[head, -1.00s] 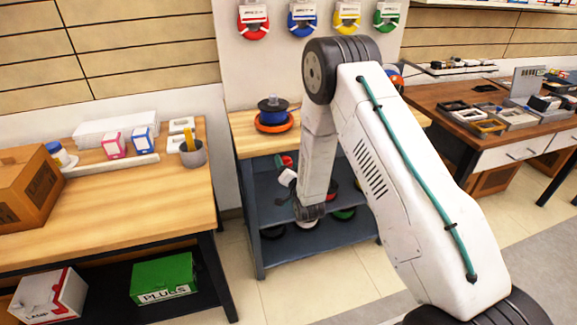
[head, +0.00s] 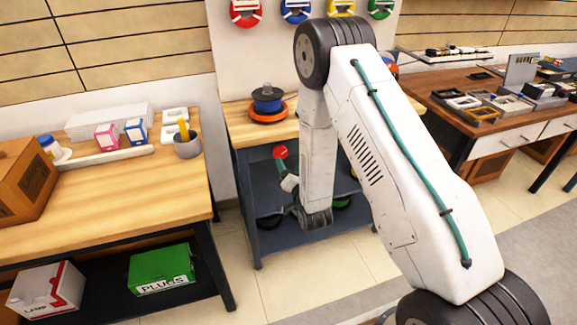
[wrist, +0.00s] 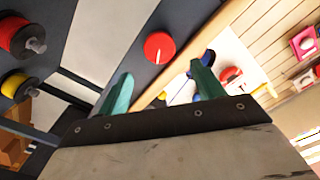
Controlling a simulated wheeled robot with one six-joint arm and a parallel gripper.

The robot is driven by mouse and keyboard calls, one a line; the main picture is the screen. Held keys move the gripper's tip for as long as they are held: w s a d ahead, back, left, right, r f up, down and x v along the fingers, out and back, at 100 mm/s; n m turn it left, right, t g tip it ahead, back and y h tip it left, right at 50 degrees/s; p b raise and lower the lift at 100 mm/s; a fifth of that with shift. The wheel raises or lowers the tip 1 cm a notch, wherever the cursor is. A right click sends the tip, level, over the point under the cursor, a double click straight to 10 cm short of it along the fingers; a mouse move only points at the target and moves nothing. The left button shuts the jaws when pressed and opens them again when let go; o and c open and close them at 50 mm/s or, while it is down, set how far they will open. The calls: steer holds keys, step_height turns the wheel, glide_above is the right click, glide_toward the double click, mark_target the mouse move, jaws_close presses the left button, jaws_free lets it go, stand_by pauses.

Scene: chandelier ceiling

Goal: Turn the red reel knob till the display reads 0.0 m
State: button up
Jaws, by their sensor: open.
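The red knob (wrist: 159,46) is a round disc with a white pointer line, on a dark panel in the wrist view. In the head view the red knob (head: 280,152) shows at the front of the dark shelf bench, just under its wooden top. My gripper (wrist: 162,72) is open and empty, its two teal fingers spread, with the knob between and beyond the tips. In the head view my gripper (head: 279,163) is just below the knob, partly edge-on. I cannot tell whether it touches. No readable display shows in either view.
A blue spool on an orange base (head: 268,107) stands on the bench top above the knob. Red (wrist: 20,38) and yellow (wrist: 18,88) spools show at left in the wrist view. A wooden table (head: 110,195) with boxes stands at left. The floor between is clear.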

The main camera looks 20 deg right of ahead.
mark_target(281, 155)
steer(key=w+n, duration=0.9)
steer(key=shift+a+f, duration=0.2)
steer(key=shift+f, duration=0.15)
stand_by(0.3)
steer(key=c, duration=1)
